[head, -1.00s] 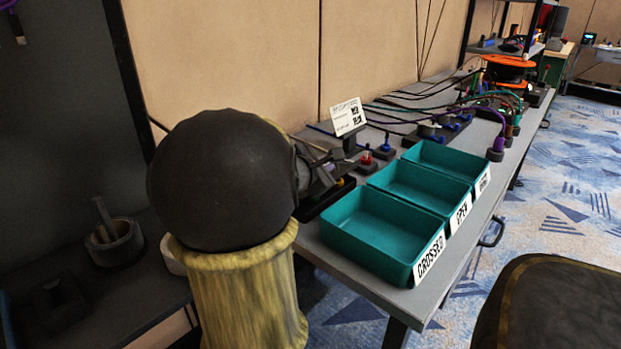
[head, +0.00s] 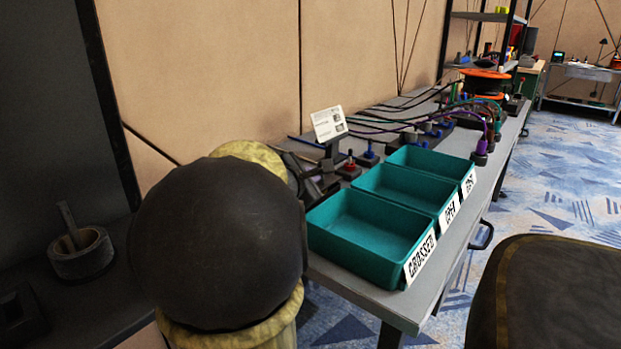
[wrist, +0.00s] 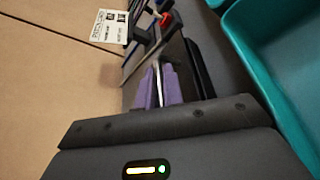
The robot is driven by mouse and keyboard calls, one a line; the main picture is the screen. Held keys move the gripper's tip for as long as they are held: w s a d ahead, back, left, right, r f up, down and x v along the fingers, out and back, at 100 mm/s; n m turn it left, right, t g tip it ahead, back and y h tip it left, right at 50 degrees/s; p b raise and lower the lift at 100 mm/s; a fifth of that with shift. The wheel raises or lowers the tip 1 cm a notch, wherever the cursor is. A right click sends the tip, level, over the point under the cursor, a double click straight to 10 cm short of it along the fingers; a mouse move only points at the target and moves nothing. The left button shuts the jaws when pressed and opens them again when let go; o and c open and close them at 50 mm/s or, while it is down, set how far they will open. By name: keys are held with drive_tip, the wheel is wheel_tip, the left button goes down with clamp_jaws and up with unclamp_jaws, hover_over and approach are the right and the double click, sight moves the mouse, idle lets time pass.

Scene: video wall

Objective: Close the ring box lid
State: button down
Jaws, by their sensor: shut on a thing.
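My gripper (wrist: 163,86) shows in the wrist view as two purple finger pads, close together on a thin pale strip (wrist: 158,78). I cannot tell what this strip belongs to. Dark, flat-sided parts lie just beyond and beside the fingers, too blurred to name. I cannot make out the ring box or its lid in either view. In the head view my own dark round arm part and yellowish link cover much of the bench's near left end, and the fingertips cannot be made out there.
Teal bins (head: 379,276) line the bench front; one (wrist: 301,92) is right of my gripper in the wrist view. A white card (head: 329,124) stands behind, near a red-topped post (head: 349,161). Cables and a spool lie farther back. A stone mortar (head: 80,263) is at left.

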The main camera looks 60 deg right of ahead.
drive_tip(key=c, duration=1.8)
unclamp_jaws()
drive_tip(key=shift+a, duration=0.1)
drive_tip(key=p+v, duration=0.2)
drive_tip(key=v, duration=0.4)
drive_tip(key=shift+a+r+p, duration=0.25)
drive_tip(key=shift+a+p, duration=0.05)
drive_tip(key=shift+p, duration=0.1)
drive_tip(key=shift+a, duration=0.35)
